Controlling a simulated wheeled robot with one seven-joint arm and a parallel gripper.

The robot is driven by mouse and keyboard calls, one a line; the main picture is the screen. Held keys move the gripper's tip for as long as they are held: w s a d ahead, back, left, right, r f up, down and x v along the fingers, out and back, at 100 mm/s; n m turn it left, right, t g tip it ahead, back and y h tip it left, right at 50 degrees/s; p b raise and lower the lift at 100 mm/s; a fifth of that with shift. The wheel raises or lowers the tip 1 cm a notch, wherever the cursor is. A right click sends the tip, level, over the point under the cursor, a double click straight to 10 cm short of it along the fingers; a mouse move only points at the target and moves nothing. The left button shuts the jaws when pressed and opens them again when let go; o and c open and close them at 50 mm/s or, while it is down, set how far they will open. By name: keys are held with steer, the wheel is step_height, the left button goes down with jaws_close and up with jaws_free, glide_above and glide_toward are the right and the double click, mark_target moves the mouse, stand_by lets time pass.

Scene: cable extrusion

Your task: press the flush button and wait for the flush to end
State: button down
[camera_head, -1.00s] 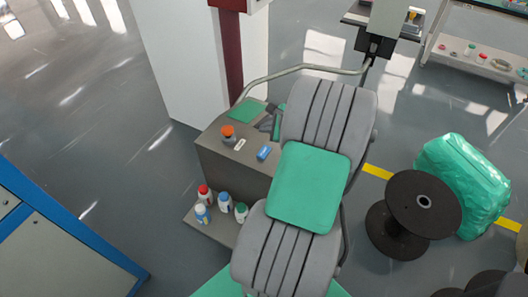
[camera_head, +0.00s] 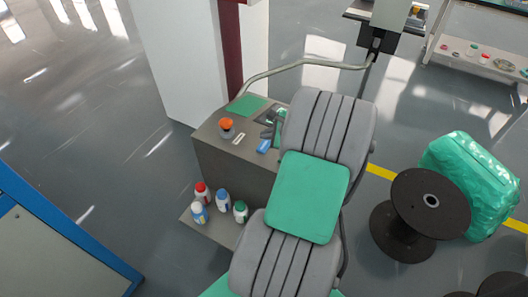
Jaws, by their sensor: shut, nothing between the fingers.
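A grey box-shaped cabinet (camera_head: 232,172) stands left of a grey padded reclining chair (camera_head: 327,130). On its top is a round orange-capped piece (camera_head: 226,125), with a small white label (camera_head: 239,138) beside it and a small blue item (camera_head: 264,146) to the right. I cannot tell for sure which of these is the flush button. Dark grey fittings (camera_head: 268,118) near the chair back are partly hidden. No flow of water can be made out. My gripper is not in view.
Several small bottles (camera_head: 222,201) stand on the cabinet's low ledge. A green pad (camera_head: 308,197) lies on the chair, and a bent metal tube (camera_head: 300,66) arches behind. A black cable spool (camera_head: 431,203) and a green wrapped bundle (camera_head: 470,185) stand right. Open floor (camera_head: 100,150) lies left.

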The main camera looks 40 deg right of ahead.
mark_target(261, 142)
steer(key=shift+f, duration=0.85)
stand_by(1.3)
steer(key=shift+f, duration=0.4)
steer(key=shift+f+b, duration=0.3)
steer(key=shift+f, duration=0.2)
stand_by(0.5)
steer(key=shift+r+p, duration=0.9)
steer(key=shift+p, duration=0.05)
step_height(261, 142, up, 5)
steer(key=p, duration=0.5)
steer(key=shift+r, duration=0.1)
